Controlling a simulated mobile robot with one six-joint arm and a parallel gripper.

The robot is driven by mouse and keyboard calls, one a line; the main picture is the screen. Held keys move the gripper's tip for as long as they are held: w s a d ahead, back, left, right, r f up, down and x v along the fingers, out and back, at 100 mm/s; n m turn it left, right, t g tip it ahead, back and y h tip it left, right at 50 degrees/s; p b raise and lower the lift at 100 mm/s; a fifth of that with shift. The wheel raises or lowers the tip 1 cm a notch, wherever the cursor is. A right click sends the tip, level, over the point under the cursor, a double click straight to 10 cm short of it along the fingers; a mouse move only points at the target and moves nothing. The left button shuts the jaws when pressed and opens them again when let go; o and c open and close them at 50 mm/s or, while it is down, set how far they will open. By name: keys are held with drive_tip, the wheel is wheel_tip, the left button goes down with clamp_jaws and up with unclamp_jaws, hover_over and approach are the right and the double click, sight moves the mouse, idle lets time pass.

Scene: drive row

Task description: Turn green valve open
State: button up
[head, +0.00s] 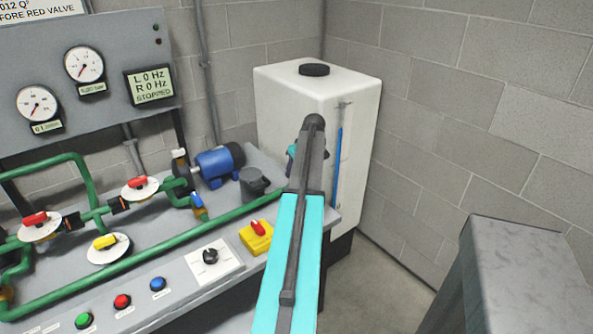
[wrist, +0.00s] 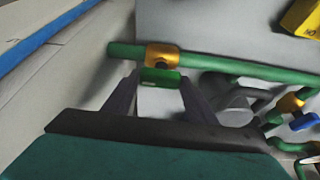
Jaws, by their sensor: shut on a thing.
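In the wrist view, the green valve has a brass body (wrist: 162,55) on a green pipe (wrist: 225,65). Its green handle (wrist: 160,76) lies between the two dark fingers of my gripper (wrist: 161,88), which is shut on it.
The white tank (head: 287,95) with a blue level strip (head: 337,165) stands behind my arm. A yellow box with a red knob (head: 257,236), a blue motor (head: 214,166) and red and yellow valve handles (head: 105,242) lie to the left. A grey block (head: 530,270) stands at right.

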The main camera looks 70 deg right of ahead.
drive_tip(key=shift+w+d+r, duration=0.1)
drive_tip(key=shift+w+r, duration=0.05)
drive_tip(key=shift+w, duration=0.1)
drive_tip(key=o, duration=1.1)
drive_tip(key=shift+c, duration=0.2)
drive_tip(key=shift+s, duration=0.1)
drive_tip(key=shift+s, duration=0.1)
drive_tip(key=b+v, duration=0.1)
drive_tip(key=v, duration=1.2)
drive_tip(key=shift+s+r+b, duration=0.2)
drive_tip(key=shift+r+b, duration=0.05)
drive_tip(key=shift+b, duration=0.15)
